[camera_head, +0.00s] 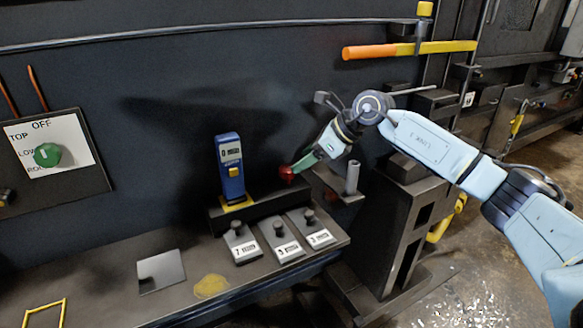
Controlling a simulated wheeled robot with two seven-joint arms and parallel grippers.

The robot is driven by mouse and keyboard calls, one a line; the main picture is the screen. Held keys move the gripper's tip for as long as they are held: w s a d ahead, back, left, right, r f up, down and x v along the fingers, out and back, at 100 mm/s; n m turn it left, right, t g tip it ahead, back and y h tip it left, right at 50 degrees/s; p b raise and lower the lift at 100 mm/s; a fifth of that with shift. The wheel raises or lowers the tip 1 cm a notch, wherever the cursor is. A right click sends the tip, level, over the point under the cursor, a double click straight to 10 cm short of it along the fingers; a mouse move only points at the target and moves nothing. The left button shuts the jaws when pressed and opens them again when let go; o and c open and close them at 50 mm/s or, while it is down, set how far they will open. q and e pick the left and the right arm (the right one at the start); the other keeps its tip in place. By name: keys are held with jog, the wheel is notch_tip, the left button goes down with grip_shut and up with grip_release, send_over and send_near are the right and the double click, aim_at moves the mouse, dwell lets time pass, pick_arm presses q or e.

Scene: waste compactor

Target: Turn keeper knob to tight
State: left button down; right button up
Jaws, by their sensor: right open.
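My right gripper (303,165) is in the middle of the view, its arm coming in from the right. Its greenish fingers point left and down, with the tips at a small red knob-like part (287,173). The jaws are open; I cannot tell whether they touch the red part or are around it. No label reading "keeper" or "tight" can be made out. A green knob (47,154) sits on a white labelled plate (77,160) at the left, marked OFF, TOP and LOW. My left gripper is not in view.
A blue handheld device (230,170) stands upright on the ledge. Several small black knobs with number tags, such as one (278,228), stand in front of it. A grey post (352,178) is right of the gripper. An orange-yellow bar (410,49) crosses above.

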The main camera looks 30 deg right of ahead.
aim_at(289, 168)
jog(key=x, duration=0.4)
jog(key=shift+w+f, duration=0.1)
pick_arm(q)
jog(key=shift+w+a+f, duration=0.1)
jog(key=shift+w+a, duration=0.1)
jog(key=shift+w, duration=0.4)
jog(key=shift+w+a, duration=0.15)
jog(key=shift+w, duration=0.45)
pick_arm(e)
jog(key=shift+w+a+f, duration=0.3)
jog(key=shift+f, duration=0.05)
jog(key=c, duration=1)
jog(key=shift+o, duration=0.2)
jog(key=shift+s+r+m+t+h+p, duration=0.15)
jog(key=shift+m+t+h+p, duration=0.2)
jog(key=shift+m+p, duration=0.3)
jog(key=shift+a+m+t+h+p, duration=0.1)
jog(key=shift+m+t+h+p, duration=0.15)
jog(key=shift+m+h+p, duration=0.45)
jog(key=o, duration=1)
jog(key=shift+c, duration=0.2)
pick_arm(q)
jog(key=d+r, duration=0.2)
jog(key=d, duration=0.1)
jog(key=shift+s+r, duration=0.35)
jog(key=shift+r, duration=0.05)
